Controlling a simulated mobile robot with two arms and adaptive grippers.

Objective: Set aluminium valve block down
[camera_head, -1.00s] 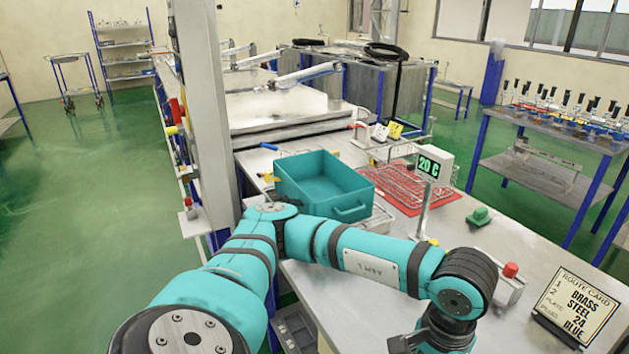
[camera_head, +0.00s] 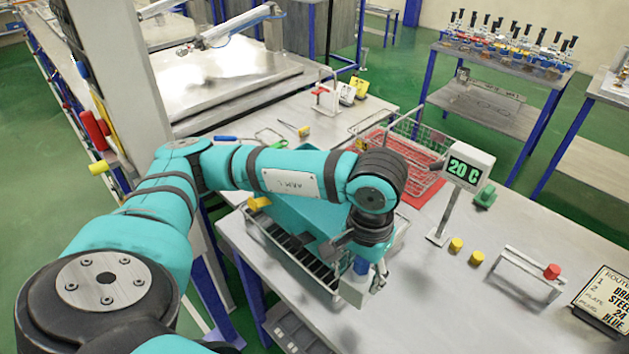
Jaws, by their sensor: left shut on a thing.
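My left gripper (camera_head: 366,272) hangs at the end of the teal left arm, pointing down beside the right edge of the teal bin. It is shut on a light grey block with a blue part on top, which looks like the aluminium valve block (camera_head: 354,292). The block appears to be above the bench, near the front right corner of a wire rack (camera_head: 322,272); the exact gap to the bench is unclear. The teal bin (camera_head: 297,222) is partly hidden behind my left arm. My right gripper is not in view.
A 20 C display (camera_head: 464,168) stands on a post right of the gripper. Two yellow caps (camera_head: 456,244), a metal bracket with a red knob (camera_head: 530,274) and a route card (camera_head: 604,298) lie further right. A wire basket (camera_head: 412,150) stands on a red mat.

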